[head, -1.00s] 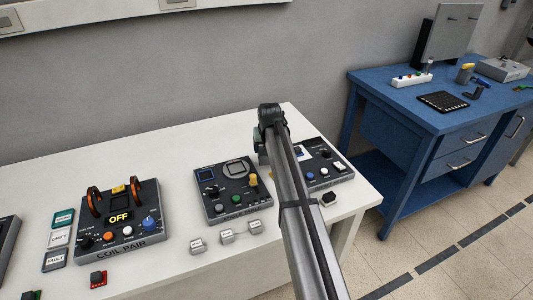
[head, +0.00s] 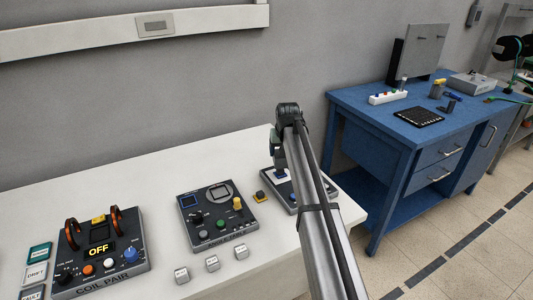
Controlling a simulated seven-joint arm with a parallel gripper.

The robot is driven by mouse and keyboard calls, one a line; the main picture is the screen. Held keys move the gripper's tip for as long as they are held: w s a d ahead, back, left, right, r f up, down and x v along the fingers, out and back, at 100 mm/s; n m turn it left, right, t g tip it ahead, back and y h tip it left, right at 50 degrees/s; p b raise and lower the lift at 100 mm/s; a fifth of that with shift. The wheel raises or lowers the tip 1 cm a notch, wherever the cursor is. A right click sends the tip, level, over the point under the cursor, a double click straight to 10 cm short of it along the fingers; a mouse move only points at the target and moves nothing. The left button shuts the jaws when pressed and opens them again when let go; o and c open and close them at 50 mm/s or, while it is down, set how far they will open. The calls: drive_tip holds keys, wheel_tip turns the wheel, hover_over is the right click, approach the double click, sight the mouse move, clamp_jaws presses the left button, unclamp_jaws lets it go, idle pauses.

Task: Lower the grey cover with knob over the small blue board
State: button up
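My gripper (head: 278,160) hangs at the end of my raised arm, over the back left part of the right-hand dark panel (head: 293,205). Its fingers are small and mostly hidden by the arm, so I cannot tell whether they are open or shut. A small blue and white patch (head: 282,176) shows just below it; I cannot tell whether this is the small blue board or part of the panel. I cannot make out the grey cover with knob. My arm hides much of the right-hand panel.
A dark instrument panel (head: 217,238) and the coil pair unit (head: 100,268), reading OFF, stand further left. Several grey labelled blocks line the white table's (head: 160,180) front. A blue workbench (head: 365,110) stands right.

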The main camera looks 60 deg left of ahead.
sight(279, 161)
drive_tip(key=shift+w+a, duration=0.2)
drive_tip(key=shift+w, duration=0.3)
drive_tip(key=shift+s+a+r+n+g+y, duration=0.1)
drive_tip(key=shift+s+a+n+g+y, duration=0.15)
drive_tip(key=shift+n, duration=0.35)
drive_tip(key=shift+s+a+n+g+y, duration=0.15)
drive_tip(key=shift+s+n, duration=0.15)
drive_tip(key=shift+n, duration=0.3)
drive_tip(key=shift+s+n+g, duration=0.2)
drive_tip(key=shift+n+g, duration=0.2)
drive_tip(key=shift+n, duration=0.4)
drive_tip(key=shift+f, duration=0.25)
drive_tip(key=shift+f, duration=2.45)
drive_tip(key=shift+f, duration=0.45)
drive_tip(key=o, duration=1.5)
